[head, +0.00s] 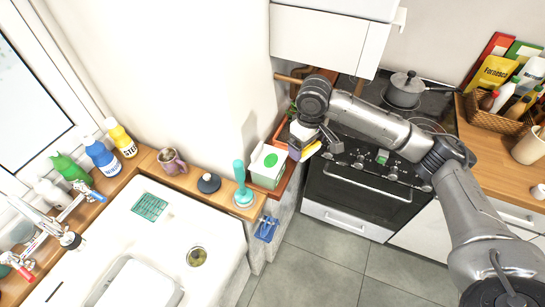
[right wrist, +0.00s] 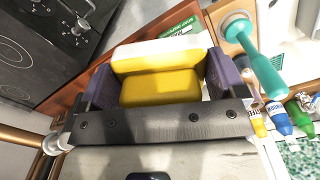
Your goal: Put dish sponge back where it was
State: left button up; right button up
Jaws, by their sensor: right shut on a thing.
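My right gripper (head: 316,144) is shut on a yellow sponge (head: 311,151) and holds it in the air near the white and green box, in front of the oven. In the right wrist view the sponge (right wrist: 160,88) sits between the two purple finger pads of the gripper (right wrist: 160,75), with a paler layer along its far side. A small blue holder (head: 267,228) hangs on the side of the counter end below the ledge. A green mesh pad (head: 150,207) lies in the white sink (head: 215,229). My left gripper is not in view.
The white and green box (head: 268,165) stands on the wooden ledge beside a teal plunger-like tool (head: 241,185), a dark stopper (head: 208,183) and a mug (head: 171,161). Several bottles (head: 102,157) line the window side. The stove (head: 405,100) and oven are at right. Floor below is clear.

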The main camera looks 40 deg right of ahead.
send_over(272, 161)
notch_tip(272, 161, down, 6)
jog(key=shift+f+p, duration=0.2)
jog(key=shift+p, duration=0.1)
jog(key=shift+f, duration=2)
jog(key=shift+f+p, duration=0.15)
jog(key=shift+p, duration=0.15)
jog(key=o, duration=0.5)
jog(key=shift+o, duration=0.2)
notch_tip(272, 161, up, 12)
jog(key=b, duration=0.1)
